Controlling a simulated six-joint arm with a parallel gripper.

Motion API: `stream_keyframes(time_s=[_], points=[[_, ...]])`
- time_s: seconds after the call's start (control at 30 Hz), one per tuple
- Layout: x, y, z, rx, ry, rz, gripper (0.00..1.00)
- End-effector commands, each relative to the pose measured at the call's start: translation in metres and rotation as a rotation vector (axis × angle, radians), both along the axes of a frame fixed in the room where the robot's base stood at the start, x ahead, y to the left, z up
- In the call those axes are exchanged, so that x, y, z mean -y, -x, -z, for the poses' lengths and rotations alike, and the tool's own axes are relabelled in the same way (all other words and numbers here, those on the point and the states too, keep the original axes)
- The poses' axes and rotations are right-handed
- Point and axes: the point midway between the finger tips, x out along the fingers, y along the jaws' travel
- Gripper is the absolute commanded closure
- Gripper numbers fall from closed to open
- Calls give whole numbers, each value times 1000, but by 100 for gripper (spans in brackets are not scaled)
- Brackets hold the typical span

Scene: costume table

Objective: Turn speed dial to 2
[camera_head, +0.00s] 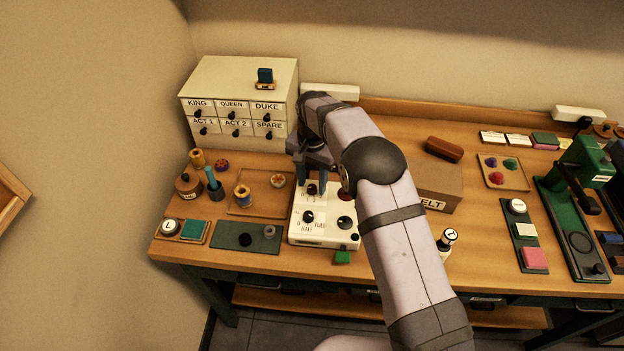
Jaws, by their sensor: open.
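A white control box (322,238) with several black knobs stands near the table's front, left of my arm. Its lower left knob (308,217) sits beside small lettering that seems to read HALF and FULL. Another knob (345,222) is at the lower right. A third knob (312,189) is at the top, close to my fingers. Which knob is the speed dial, and its setting, I cannot read. My gripper (312,181) is open and points down over the top knob. Whether the fingers touch that knob I cannot tell. My arm hides part of the box's right side.
A labelled drawer cabinet (240,92) stands at the back left. Spools and a wooden tray (240,207) lie left of the box. A green mat (232,245) is at the front left. A cardboard box (440,185) and a green press (580,170) stand to the right.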

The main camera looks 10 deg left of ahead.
Motion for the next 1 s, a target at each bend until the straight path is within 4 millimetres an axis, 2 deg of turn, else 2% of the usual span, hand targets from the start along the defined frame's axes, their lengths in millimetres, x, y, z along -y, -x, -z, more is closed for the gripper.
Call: stream_keyframes(time_s=[0.17,0.4,0.43,0.5,0.6,1.0], points=[[0,0,8,0,0,0,59],[0,0,9,0,0,0,59],[0,0,9,0,0,0,64],[0,0,8,1,-1,0,81],[0,0,8,1,0,0,100],[0,0,8,2,0,-52,100]])
